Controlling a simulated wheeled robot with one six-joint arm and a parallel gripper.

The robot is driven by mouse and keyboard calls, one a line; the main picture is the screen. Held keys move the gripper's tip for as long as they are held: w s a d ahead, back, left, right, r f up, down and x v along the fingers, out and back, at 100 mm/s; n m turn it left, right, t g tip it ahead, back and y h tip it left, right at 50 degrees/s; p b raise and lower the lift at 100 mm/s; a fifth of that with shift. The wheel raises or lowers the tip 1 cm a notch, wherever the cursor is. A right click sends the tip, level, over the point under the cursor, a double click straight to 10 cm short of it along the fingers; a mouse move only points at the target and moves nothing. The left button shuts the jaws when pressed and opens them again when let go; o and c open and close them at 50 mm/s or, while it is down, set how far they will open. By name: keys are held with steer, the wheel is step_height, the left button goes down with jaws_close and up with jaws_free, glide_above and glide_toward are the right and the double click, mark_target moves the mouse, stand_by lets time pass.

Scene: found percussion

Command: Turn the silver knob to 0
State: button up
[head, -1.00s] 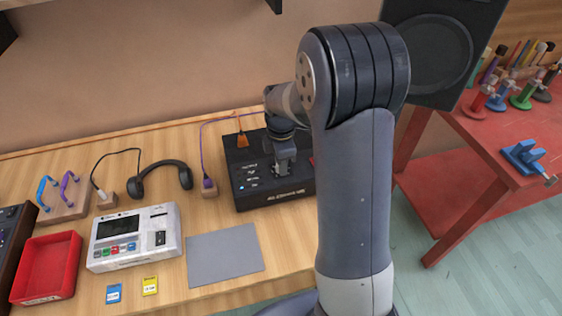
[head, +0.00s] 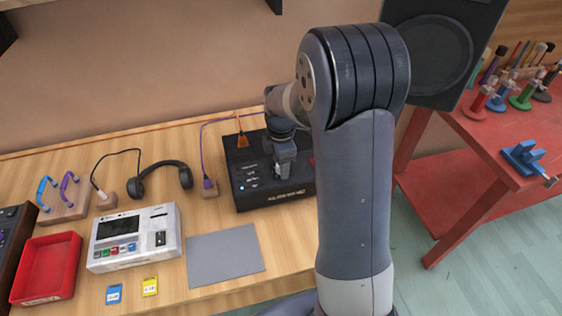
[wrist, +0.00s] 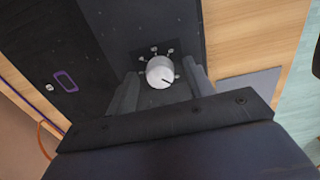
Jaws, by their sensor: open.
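The silver knob (wrist: 160,71) sits on top of a black box (head: 250,195), which stands at the back of the wooden table. In the wrist view the knob is round and pale, with a dark pointer line toward the lower right and several small marks around its far side, too small to read. My gripper (wrist: 162,82) is open, with one finger on each side of the knob; I cannot tell whether either finger touches it. In the head view my gripper (head: 284,170) reaches down onto the box and hides the knob.
A grey mat (head: 225,255) lies in front of the box. A white device (head: 135,237), black headphones (head: 165,174) and a red tray (head: 47,268) are to the left. An orange plug (head: 243,140) and a purple plug (head: 209,186) with cables are near the box. A speaker (head: 440,50) stands behind right.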

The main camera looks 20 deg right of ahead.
step_height(320, 180, up, 11)
stand_by(0.4)
steer(key=shift+f, duration=0.15)
step_height(320, 180, down, 11)
steer(key=shift+r, duration=0.1)
steer(key=shift+m, duration=0.3)
stand_by(0.3)
steer(key=shift+r, duration=0.1)
